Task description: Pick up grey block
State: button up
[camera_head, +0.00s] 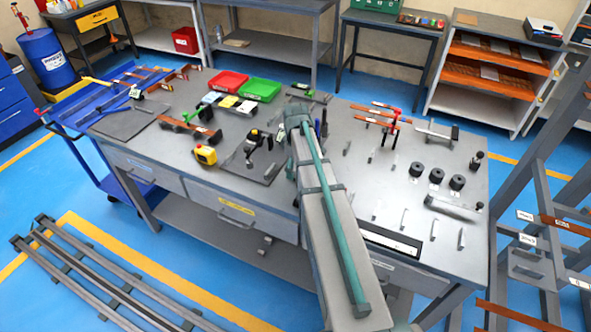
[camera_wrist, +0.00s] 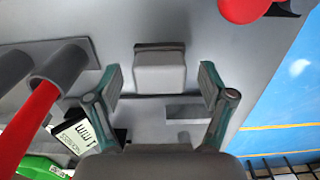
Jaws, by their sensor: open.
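The grey block (camera_wrist: 160,72) shows in the wrist view, a small light-grey box with a darker strip along its upper side, on the grey tabletop (camera_wrist: 200,30). My gripper (camera_wrist: 160,84) is open, with one teal-edged finger to the left of the block and one to the right. Gaps show between the block and both fingers in the picture; I cannot tell the height above it. In the head view my arm reaches across the workbench (camera_head: 365,120), and I cannot pick out the block there.
In the wrist view, a dark cylinder with a red rod (camera_wrist: 35,120) lies close on the left, beside a white label card (camera_wrist: 77,138). A red round part (camera_wrist: 245,8) is at the upper right. The table edge and blue floor (camera_wrist: 295,85) are right. Red (camera_head: 227,82) and green (camera_head: 260,89) trays stand behind.

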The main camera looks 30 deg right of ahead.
jog(key=shift+f, duration=0.15)
jog(key=c, duration=1.3)
jog(key=shift+o, duration=0.2)
jog(key=shift+r+b, duration=0.75)
jog(key=shift+r, duration=0.2)
jog(key=s+a+r+b, duration=0.4)
jog(key=s+r, duration=0.7)
jog(key=s, duration=0.2)
jog(key=shift+s, duration=0.2)
jog(key=shift+r, duration=0.1)
